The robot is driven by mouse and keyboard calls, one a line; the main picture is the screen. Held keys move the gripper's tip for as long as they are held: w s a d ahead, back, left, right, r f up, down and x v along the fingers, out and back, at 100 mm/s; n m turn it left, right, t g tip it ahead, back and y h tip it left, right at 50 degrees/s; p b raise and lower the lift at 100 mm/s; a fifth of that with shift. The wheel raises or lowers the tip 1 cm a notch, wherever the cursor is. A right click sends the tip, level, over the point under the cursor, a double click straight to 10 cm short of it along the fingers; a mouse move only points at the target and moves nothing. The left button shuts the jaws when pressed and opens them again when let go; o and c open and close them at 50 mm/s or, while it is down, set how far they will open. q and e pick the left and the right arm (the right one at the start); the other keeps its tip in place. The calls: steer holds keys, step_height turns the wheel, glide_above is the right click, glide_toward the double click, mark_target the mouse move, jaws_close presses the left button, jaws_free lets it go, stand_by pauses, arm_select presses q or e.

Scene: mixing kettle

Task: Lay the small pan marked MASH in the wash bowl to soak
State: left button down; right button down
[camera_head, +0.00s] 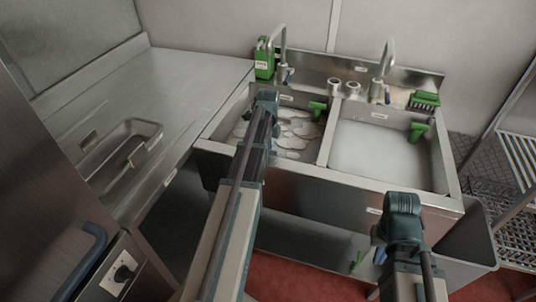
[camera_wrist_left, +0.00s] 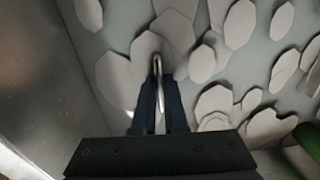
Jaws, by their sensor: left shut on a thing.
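The wash bowl (camera_head: 285,164) is the left sink basin, with pale foam patches floating on its water. My left gripper (camera_head: 265,100) reaches over this basin; its fingertips are hidden in the head view. In the left wrist view my left gripper (camera_wrist_left: 160,85) is shut on a thin, pale, edge-on piece (camera_wrist_left: 157,68), which I take to be part of the small pan. Foam lies beyond and beneath it. The MASH mark and the rest of the pan are not visible. My right gripper (camera_head: 403,215) is in front of the right basin, its jaws hidden.
The right basin (camera_head: 385,155) holds cloudy water without foam patches. A steel counter (camera_head: 185,80) with a sunken tray is at left, a wire rack (camera_head: 505,190) at right.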

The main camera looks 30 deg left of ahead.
arm_select(q)
steer(key=shift+r, duration=0.1)
steer(key=c, duration=1)
jaws_free()
steer(key=shift+o, duration=0.2)
step_height(320, 180, up, 12)
steer(key=p, duration=1.2)
